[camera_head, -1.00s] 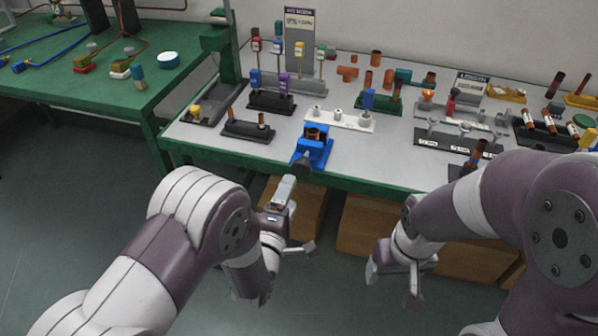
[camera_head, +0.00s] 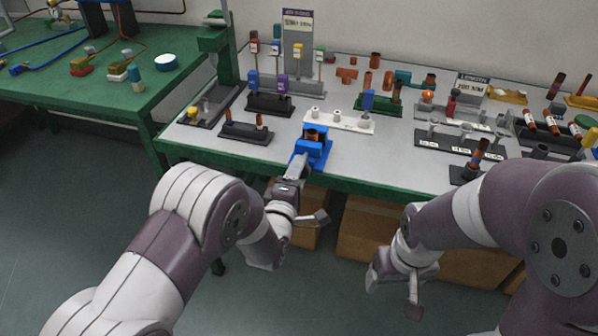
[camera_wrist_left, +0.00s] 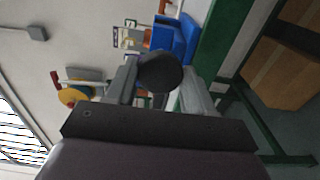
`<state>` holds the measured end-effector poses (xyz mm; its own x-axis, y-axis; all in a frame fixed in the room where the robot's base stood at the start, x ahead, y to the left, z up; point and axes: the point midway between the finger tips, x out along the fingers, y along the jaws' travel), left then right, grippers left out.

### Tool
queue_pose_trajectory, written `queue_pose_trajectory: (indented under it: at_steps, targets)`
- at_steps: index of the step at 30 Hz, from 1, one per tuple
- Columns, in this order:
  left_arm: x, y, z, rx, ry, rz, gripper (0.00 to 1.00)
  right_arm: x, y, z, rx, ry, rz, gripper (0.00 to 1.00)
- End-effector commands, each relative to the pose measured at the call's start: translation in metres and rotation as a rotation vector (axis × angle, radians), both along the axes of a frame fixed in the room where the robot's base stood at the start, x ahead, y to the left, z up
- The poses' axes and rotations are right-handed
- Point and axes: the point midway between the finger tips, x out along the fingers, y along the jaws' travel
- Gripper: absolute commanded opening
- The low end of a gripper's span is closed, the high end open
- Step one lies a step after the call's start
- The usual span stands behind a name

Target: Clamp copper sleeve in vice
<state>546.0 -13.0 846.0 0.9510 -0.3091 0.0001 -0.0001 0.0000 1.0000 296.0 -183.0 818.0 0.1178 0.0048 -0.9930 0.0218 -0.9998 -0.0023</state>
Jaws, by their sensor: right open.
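The blue vice (camera_head: 313,149) stands at the front edge of the grey-topped table. The copper sleeve (camera_head: 315,134) is upright in its top, between the jaws; whether they press on it I cannot tell. My left gripper (camera_head: 301,168) is at the vice's front, covering its dark round knob in the head view. In the left wrist view the knob (camera_wrist_left: 161,72) sits between my two fingers, with the blue vice (camera_wrist_left: 174,38) behind. Whether the fingers press on the knob is unclear. My right gripper (camera_head: 396,287) hangs open and empty in front of the table.
Behind the vice is a white rack (camera_head: 339,122) with short white pegs. A dark rack (camera_head: 246,133) with copper pieces stands to its left. Several other fixtures and copper fittings fill the table. Cardboard boxes (camera_head: 365,226) stand beneath. A green bench (camera_head: 110,95) is at left.

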Motion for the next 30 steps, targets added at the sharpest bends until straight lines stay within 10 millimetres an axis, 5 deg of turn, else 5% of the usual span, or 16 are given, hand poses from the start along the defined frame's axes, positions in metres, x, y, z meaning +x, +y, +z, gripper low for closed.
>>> queue_pose_trajectory:
  at_steps: [30]
  targets:
    - [-0.0004,0.0001,-0.0005,0.234,-0.075,0.000,0.22,0.0000,0.0000,-0.0044,0.000,0.000,0.000,0.76]
